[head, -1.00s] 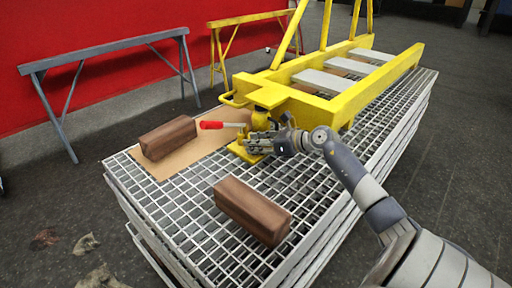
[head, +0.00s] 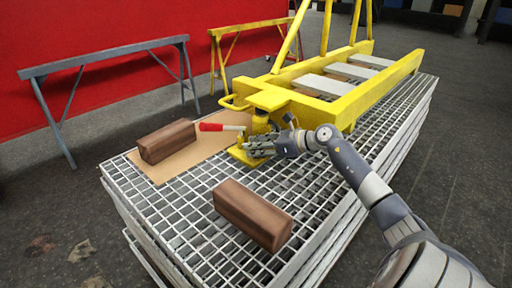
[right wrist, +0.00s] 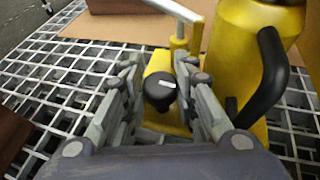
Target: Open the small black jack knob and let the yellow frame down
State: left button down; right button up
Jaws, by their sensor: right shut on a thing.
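The yellow frame (head: 345,105) spans the grating stack, its near end above a small yellow jack (head: 259,126). The jack's red-handled lever (head: 222,127) sticks out to the left. The small black knob (right wrist: 159,91) sits low on the jack and bears a white mark. My right gripper (head: 258,147) is at the jack's base. In the right wrist view its fingers (right wrist: 160,100) are on either side of the knob, shut on it. The head view hides the knob behind the fingers. My left gripper is not in view.
Brown blocks lie on the grating, one (head: 167,141) on a cardboard sheet (head: 185,163) and one (head: 253,214) in front of the jack. A curved black handle (right wrist: 266,78) is close to the right finger. Grey (head: 105,62) and yellow (head: 216,65) trestles stand behind.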

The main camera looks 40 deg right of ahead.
jog(key=o, duration=0.7)
jog(key=shift+o, duration=0.2)
jog(key=v, duration=1.2)
jog(key=shift+d, duration=0.15)
jog(key=shift+f, duration=0.1)
